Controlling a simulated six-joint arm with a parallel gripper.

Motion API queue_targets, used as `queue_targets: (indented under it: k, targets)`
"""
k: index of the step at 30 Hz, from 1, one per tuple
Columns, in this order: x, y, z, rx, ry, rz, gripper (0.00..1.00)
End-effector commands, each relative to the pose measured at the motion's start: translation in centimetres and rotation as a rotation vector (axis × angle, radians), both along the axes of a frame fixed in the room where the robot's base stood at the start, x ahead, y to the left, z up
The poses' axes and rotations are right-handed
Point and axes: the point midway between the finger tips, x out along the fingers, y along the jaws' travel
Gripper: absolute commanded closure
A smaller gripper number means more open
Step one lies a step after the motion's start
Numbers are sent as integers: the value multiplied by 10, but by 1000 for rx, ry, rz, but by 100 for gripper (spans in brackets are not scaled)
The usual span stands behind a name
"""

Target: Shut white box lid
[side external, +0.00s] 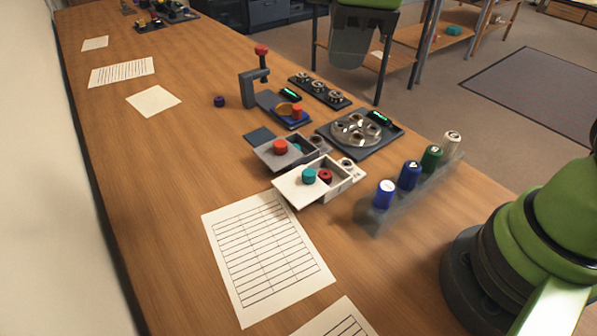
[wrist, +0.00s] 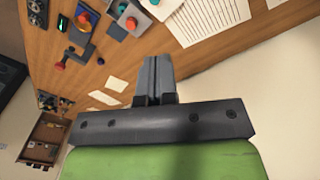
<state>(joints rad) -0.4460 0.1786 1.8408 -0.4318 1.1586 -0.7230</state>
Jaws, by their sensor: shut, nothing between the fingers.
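The white box (side external: 343,184) sits on the table in the middle of the side external view. Its flat white lid (side external: 291,188), with a teal knob (side external: 309,176), is offset to the left, leaving the box partly open. A red round part (side external: 325,176) shows in the open portion. In the wrist view the white lid (wrist: 163,10) is at the top edge, partly cut off. My gripper (wrist: 158,62) is shut and empty, with the white box apart from it. The end of my arm shows at the top of the side view, high above and beyond the box.
A grey box (side external: 283,153) with a red knob stands just behind the white box. A rack (side external: 375,215) of several capped bottles is at its right. A round tray (side external: 356,130) and a small press (side external: 250,88) stand farther back. Paper sheets (side external: 262,255) lie in front; the table's left side is mostly clear.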

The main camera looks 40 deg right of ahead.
Motion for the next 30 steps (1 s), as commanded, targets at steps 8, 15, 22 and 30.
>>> queue_targets:
  k: [8, 15, 22, 30]
  targets:
    - [29, 71, -81, -296, 164, 596, 100]
    - [30, 99, -123, -424, 235, 855, 100]
    - [31, 95, -142, -439, 247, 880, 100]
    - [36, 74, -194, -439, 250, 878, 100]
